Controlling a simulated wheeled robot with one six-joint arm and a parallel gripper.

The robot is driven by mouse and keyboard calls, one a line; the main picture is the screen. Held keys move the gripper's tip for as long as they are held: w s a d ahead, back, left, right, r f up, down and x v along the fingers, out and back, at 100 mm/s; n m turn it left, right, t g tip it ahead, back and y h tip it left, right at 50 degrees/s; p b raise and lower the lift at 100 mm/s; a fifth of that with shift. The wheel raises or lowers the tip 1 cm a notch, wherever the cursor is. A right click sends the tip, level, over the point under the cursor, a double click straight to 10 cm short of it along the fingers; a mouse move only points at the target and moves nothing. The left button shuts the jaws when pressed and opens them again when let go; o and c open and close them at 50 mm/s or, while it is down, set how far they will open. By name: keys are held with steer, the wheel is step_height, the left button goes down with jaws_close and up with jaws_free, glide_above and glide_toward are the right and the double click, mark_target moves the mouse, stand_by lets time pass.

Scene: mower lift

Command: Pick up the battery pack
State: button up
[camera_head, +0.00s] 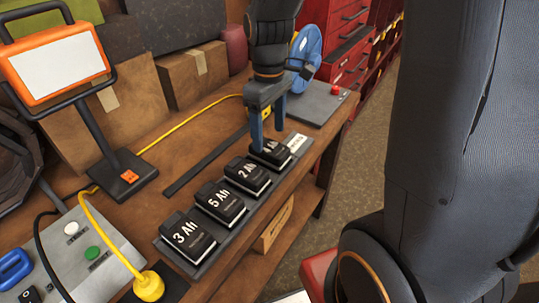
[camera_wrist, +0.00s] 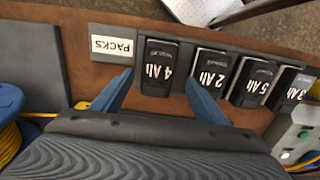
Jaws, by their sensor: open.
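Several black battery packs stand in a row on a grey tray (camera_head: 164,246) along the bench's front. From near to far they are the 3 Ah pack (camera_head: 188,237), the 5 Ah pack (camera_head: 220,203), the 2 Ah pack (camera_head: 247,176) and the 4 Ah pack (camera_head: 270,154). My gripper (camera_head: 267,138) is open over the far end of the row, at the 4 Ah pack. In the wrist view, the blue fingertips (camera_wrist: 159,76) lie either side of the 4 Ah pack (camera_wrist: 157,66); the right one is near the 2 Ah pack (camera_wrist: 209,72). Contact cannot be told.
A white PACKS label (camera_head: 297,143) lies beyond the row. An orange work lamp (camera_head: 62,66), cardboard boxes (camera_head: 193,75) and a blue reel (camera_head: 306,52) stand behind. A control box with green button (camera_head: 92,253) is at near left.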

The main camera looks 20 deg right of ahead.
mark_target(269, 146)
steer(key=shift+w+d+f+p, duration=0.1)
steer(key=shift+f+p, duration=0.65)
steer(key=shift+f, duration=2.45)
steer(key=shift+c, duration=0.2)
steer(key=c, duration=1.5)
